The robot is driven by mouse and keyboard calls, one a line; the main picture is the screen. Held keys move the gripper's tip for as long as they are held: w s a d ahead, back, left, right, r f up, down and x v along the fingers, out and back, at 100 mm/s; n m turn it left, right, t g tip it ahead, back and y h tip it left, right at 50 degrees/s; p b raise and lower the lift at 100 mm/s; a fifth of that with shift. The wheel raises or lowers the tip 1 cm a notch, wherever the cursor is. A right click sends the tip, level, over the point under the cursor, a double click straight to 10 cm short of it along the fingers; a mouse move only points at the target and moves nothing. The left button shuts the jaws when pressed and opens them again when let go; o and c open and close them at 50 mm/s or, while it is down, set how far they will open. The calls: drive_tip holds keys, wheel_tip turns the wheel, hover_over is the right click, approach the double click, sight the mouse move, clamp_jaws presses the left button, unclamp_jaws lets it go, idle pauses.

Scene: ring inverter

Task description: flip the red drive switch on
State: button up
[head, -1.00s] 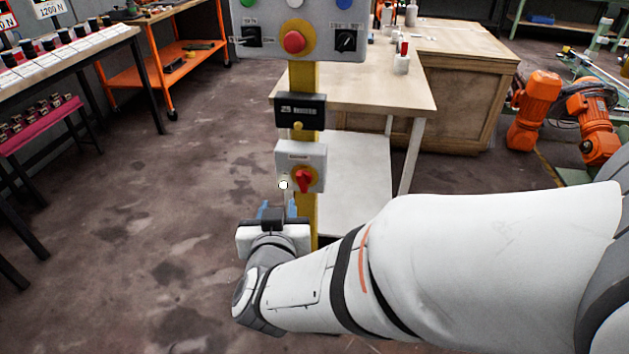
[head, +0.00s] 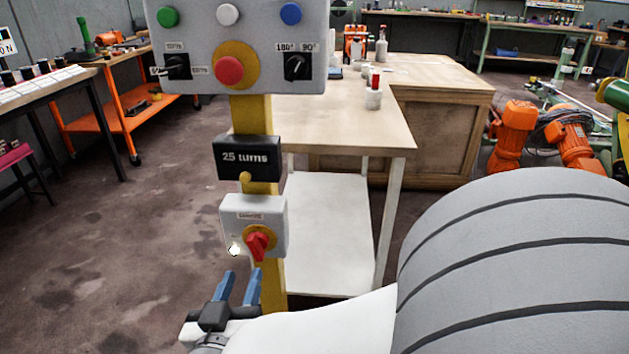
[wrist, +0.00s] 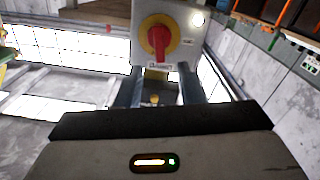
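The red drive switch (head: 257,245) is a rotary knob on a yellow disc, on a light grey box (head: 234,206) fixed to a yellow post (head: 254,113). In the wrist view the red knob (wrist: 159,42) shows upside down, just beyond the fingers, with its handle pointing along the picture's vertical. My gripper (head: 240,287) is below and in front of the box. Its two blue fingers are apart with nothing between them. In the wrist view the fingers (wrist: 158,90) stand either side of a gap below the box, and I see no contact with the knob.
Above the box are a black display unit (head: 246,158) and a control panel (head: 236,30) with buttons and a red stop button (head: 229,70). A wooden-topped table (head: 340,120) stands behind. A small white light (head: 234,249) glows at the box's lower left.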

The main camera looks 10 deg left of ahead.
sight(253, 249)
drive_tip(key=w, duration=0.1)
drive_tip(key=w+b, duration=0.1)
drive_tip(key=w, duration=0.3)
drive_tip(key=shift+w+a+f+b, duration=0.1)
drive_tip(key=shift+a+f+b, duration=0.05)
drive_tip(key=shift+a+b, duration=0.15)
drive_tip(key=shift+w+a, duration=0.1)
drive_tip(key=shift+w, duration=0.65)
clamp_jaws()
